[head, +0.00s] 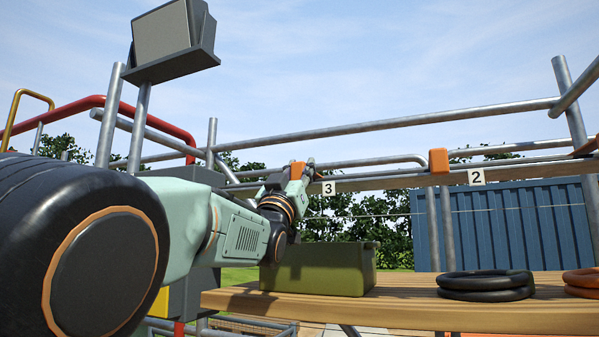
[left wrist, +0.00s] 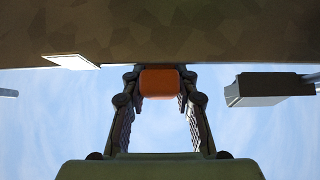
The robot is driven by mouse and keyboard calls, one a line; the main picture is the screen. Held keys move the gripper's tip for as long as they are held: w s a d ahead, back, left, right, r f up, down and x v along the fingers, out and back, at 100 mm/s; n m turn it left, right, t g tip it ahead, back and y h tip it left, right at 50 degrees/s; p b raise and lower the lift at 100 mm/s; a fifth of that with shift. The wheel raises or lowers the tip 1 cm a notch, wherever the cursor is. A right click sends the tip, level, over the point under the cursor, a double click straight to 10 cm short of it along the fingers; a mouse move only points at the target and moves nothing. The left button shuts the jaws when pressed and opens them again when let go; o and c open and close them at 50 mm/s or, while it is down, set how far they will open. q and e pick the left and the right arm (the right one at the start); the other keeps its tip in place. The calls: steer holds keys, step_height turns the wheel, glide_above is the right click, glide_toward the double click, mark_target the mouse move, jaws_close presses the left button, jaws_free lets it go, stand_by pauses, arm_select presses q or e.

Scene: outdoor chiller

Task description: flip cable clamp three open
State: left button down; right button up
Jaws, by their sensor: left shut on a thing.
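Cable clamp three is an orange block (head: 297,170) on the rail beside the white label marked 3 (head: 328,188) in the head view. My left gripper (head: 300,172) reaches up to it from below and left, partly covering it. In the left wrist view the orange clamp (left wrist: 160,82) sits between the two fingers of my left gripper (left wrist: 160,95), at their tips, under a dark board. The gripper is shut on the clamp. The clamp's latch and hinge cannot be made out. My right gripper is not in view.
A second orange clamp (head: 438,160) sits on the rail near the label marked 2 (head: 476,176). A green bin (head: 322,270) and a black cable coil (head: 485,282) rest on the wooden bench (head: 400,312) below. A floodlight (head: 172,42) stands upper left.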

mark_target(299, 162)
arm_select(q)
steer(key=r+g, duration=0.2)
steer(key=r, duration=0.1)
steer(key=shift+s+r, duration=0.2)
steer(key=shift+r, duration=0.05)
steer(key=shift+w+d+r+g+y, duration=0.15)
steer(key=shift+w+r+g+y, duration=0.2)
steer(key=shift+r+g+y, duration=0.35)
steer(key=shift+r, duration=0.1)
